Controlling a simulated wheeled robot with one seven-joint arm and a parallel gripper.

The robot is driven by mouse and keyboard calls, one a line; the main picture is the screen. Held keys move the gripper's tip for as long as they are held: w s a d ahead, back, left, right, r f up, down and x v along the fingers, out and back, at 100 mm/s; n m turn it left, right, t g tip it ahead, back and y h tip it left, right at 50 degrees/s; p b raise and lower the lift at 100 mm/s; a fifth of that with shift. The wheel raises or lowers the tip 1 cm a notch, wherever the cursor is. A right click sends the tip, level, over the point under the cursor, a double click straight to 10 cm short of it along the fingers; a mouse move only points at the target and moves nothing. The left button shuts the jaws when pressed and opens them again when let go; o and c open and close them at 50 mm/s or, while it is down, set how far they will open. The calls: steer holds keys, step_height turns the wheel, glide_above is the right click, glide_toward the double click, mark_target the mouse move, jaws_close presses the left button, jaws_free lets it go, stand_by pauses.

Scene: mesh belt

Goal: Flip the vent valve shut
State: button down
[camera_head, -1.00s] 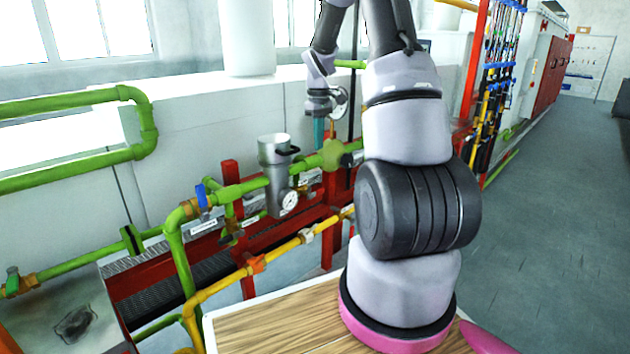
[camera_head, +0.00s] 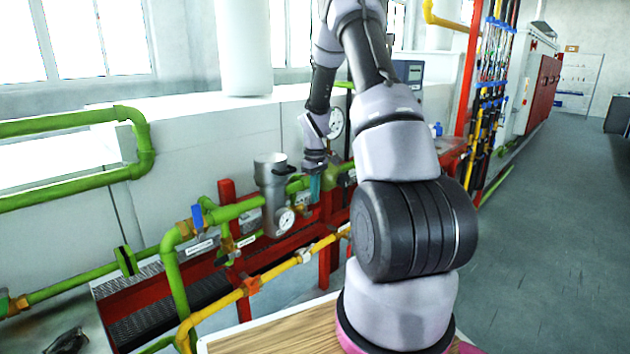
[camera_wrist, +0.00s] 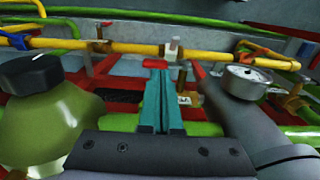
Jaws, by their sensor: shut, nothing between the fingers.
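Which valve is the vent valve I cannot tell for sure. A blue-handled valve (camera_head: 199,215) sits on the green pipe at left in the head view. In the wrist view a small valve with a pale upright handle (camera_wrist: 171,48) sits on the yellow pipe, just beyond my fingertips. My gripper (camera_head: 315,189) has teal fingers, shut and empty, pointing down beside the green pipe. In the wrist view my gripper (camera_wrist: 160,72) lies between a green body with a black knob (camera_wrist: 35,75) and a grey canister with a gauge (camera_wrist: 248,73). Contact cannot be told.
The grey canister (camera_head: 271,185) stands close left of my gripper in the head view. The yellow pipe (camera_head: 215,294) runs low in front of the red frame (camera_head: 228,192). Open floor (camera_head: 545,230) lies at right.

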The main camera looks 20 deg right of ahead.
mark_target(313, 213)
steer(key=shift+f, duration=1.15)
